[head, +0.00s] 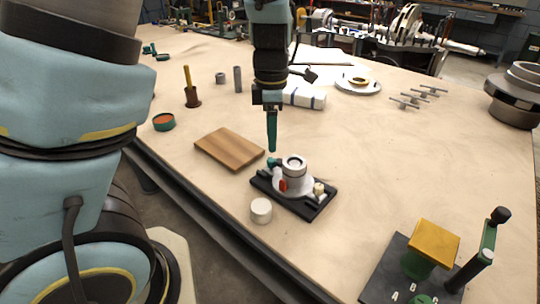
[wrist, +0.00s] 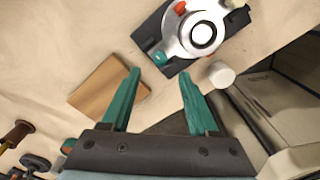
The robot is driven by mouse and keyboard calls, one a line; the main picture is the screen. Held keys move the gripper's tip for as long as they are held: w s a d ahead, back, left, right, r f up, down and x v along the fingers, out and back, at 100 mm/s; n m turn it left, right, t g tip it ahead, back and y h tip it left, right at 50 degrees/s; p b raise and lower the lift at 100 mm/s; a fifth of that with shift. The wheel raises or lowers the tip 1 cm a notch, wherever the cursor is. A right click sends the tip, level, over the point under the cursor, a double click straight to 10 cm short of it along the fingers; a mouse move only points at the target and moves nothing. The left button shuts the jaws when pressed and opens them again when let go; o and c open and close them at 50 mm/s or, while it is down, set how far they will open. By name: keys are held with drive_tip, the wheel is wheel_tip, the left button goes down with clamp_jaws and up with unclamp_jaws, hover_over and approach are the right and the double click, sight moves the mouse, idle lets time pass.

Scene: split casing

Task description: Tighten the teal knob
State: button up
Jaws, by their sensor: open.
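The casing's dark base (head: 318,208) stands on the table and carries a pale round housing (head: 294,184) with a ring on top. The teal knob (head: 273,162) is at the housing's left side, towards the wooden board. In the wrist view the teal knob (wrist: 160,58) shows just beyond my fingertips, roughly midway between them. My gripper (head: 272,149) points down above the knob; in the wrist view its teal fingers (wrist: 158,73) are wide apart with nothing between them. I cannot tell the exact height gap to the knob.
A wooden board (head: 230,149) lies left of the casing. A white cylinder (head: 261,210) stands close in front of it. A red part (head: 283,186) and a cream knob (head: 319,189) are also on the casing. A fixture with a yellow block (head: 434,243) stands at front right. Table right of the casing is clear.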

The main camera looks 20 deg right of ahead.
sight(271, 159)
wheel_tip(271, 159, down, 7)
drive_tip(key=shift+r, duration=0.2)
clamp_jaws()
idle(0.6)
